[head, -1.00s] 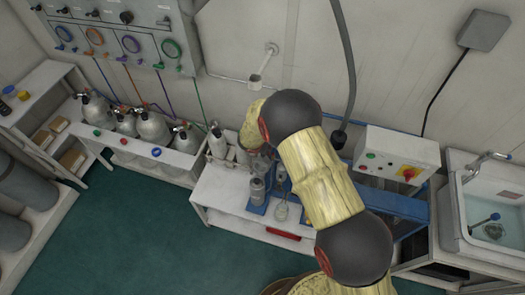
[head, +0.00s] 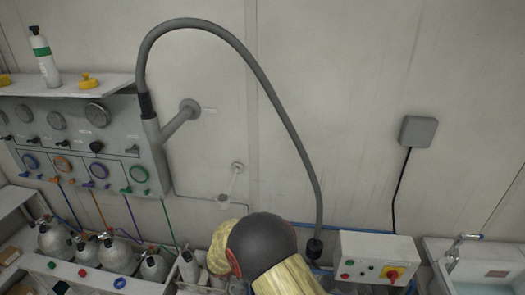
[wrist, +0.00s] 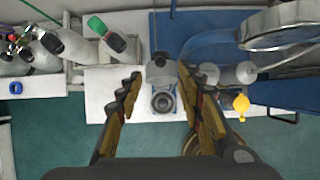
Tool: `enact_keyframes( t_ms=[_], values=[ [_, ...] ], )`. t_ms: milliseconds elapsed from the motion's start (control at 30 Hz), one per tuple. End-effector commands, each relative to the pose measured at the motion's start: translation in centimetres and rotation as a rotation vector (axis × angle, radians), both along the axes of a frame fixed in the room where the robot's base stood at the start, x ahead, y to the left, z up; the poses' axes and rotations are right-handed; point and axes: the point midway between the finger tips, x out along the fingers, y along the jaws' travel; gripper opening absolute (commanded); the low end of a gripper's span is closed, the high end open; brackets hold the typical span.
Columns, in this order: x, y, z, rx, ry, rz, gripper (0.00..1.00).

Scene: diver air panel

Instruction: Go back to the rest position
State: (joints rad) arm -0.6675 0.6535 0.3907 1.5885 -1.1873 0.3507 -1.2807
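My gripper (wrist: 160,78) shows in the wrist view with its two fingers spread wide apart. It is open, and neither finger visibly touches anything. A small grey fitting (wrist: 159,68) and a dark ring-shaped part (wrist: 162,103) show in the gap between the fingers, over the white bench. In the head view my arm rises from the bottom edge, and my gripper is out of sight there.
A grey panel (head: 122,150) with dials and coloured rings hangs on the left wall above several grey cylinders (head: 118,255). A thick grey hose (head: 262,75) arches to the bench. A white control box (head: 375,250) and a sink (head: 480,275) are right.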

Motion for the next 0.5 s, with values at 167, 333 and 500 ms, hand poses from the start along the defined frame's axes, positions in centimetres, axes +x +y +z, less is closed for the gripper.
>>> enact_keyframes(
  t_ms=[167, 333, 500],
  values=[
    [0.0, -0.8, 0.0, 0.042, -0.007, -0.142, 0.37],
    [-3.2, -4.7, -1.4, 0.078, 0.023, -0.469, 0.37],
    [-6.8, -8.7, 0.9, 0.138, 0.019, -0.847, 0.37]
  ],
)
